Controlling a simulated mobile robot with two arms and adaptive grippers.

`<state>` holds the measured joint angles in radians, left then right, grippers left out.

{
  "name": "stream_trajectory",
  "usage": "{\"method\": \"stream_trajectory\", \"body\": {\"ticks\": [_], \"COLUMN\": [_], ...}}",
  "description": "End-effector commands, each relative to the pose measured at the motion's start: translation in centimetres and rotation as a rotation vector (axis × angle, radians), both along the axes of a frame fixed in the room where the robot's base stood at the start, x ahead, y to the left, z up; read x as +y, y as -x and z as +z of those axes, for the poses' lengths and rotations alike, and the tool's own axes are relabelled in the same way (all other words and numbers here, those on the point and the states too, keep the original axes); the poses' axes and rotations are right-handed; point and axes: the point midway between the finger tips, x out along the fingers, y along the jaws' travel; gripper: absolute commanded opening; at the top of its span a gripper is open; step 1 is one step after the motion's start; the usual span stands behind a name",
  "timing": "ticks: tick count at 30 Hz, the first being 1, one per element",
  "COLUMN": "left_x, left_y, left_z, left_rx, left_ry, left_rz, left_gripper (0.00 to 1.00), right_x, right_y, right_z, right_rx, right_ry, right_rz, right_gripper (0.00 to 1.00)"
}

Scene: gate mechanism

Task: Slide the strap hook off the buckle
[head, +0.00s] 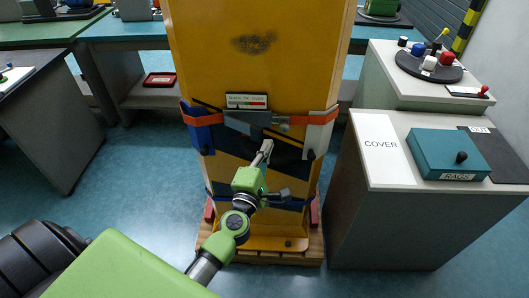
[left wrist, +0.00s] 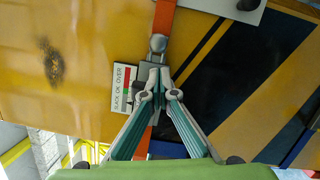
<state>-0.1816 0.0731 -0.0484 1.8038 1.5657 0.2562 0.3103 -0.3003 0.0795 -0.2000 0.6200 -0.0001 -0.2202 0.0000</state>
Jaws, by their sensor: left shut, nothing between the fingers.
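An orange strap (head: 205,119) runs level across the front of a tall yellow panel (head: 255,80). At its middle is a dark grey buckle (head: 246,121), with a lighter grey metal hook piece (head: 281,120) at its right. In the left wrist view the hook's rounded end (left wrist: 158,43) lies on the strap (left wrist: 163,17), beside the buckle (left wrist: 142,76), which my fingers partly cover. I cannot tell how far the hook sits over the buckle. My left gripper (head: 267,144) is shut and empty, just below the hook and buckle. Its fingertips (left wrist: 158,76) overlap the buckle in the wrist view; contact is unclear.
A small label (head: 247,101) sits above the buckle. A blue bracket (head: 201,128) and a white one (head: 318,132) flank the panel. A grey cabinet at right bears a teal box (head: 447,154) and a white COVER area (head: 383,148).

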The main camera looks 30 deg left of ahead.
Motion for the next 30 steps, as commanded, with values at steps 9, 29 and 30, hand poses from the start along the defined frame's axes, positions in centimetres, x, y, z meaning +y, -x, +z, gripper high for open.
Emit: {"method": "stream_trajectory", "body": {"ticks": [9, 29, 30], "left_x": [0.9, -1.0, -1.9], "left_y": [-4.6, -6.4, -6.8], "left_z": [0.3, 0.4, 0.4], "left_rx": [0.000, 0.001, 0.001], "left_ry": [-0.003, 0.002, 0.003], "left_rz": [-0.001, 0.000, -0.001], "left_gripper": [0.00, 0.00, 0.00], "right_x": [0.0, 0.0, 0.0], "right_y": [0.0, 0.0, 0.0], "right_z": [0.3, 0.5, 0.6], "right_rx": [0.000, -0.001, -0.001], "right_ry": [0.000, 0.000, 0.000], "right_rz": [0.000, 0.000, 0.000], "right_gripper": [0.00, 0.00, 0.00]}}
